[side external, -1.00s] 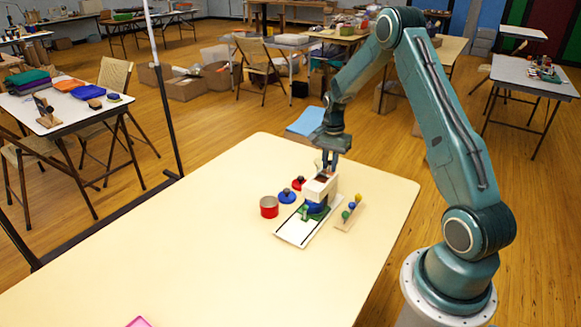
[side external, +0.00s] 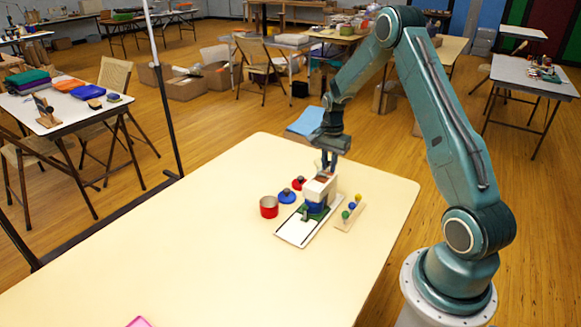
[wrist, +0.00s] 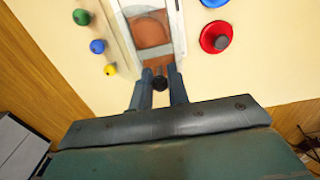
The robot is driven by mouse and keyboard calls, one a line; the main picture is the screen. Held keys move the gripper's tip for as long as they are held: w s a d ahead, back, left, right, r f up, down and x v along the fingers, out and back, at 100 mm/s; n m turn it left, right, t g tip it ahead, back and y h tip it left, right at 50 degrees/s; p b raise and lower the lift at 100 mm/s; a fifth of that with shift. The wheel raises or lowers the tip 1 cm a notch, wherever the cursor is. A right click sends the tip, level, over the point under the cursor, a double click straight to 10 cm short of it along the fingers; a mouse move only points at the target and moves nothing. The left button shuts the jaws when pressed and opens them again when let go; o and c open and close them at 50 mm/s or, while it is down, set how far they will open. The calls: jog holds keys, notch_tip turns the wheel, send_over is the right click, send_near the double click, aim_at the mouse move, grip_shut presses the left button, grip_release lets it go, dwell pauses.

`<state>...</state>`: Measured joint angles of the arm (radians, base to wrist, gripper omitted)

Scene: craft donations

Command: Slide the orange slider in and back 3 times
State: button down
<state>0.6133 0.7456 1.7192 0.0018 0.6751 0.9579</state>
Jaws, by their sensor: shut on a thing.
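The orange slider (wrist: 151,30) shows as a brownish-orange piece inside a white frame (wrist: 127,30) in the wrist view. In the side external view, a bit of brown-orange (side external: 323,177) shows at the top of the white housing (side external: 313,189). The housing stands on a flat white board (side external: 295,231), with blue and green parts at its front. The fingers partly hide how the knob joins the slider.
The table's front left (side external: 170,235) is mostly clear.

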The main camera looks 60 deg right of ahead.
jog(key=shift+d, duration=1.95)
jog(key=c, duration=1.4)
grip_release()
jog(key=shift+c, duration=0.2)
jog(key=shift+r, duration=0.1)
notch_tip(320, 180, up, 7)
jog(key=shift+r, duration=0.2)
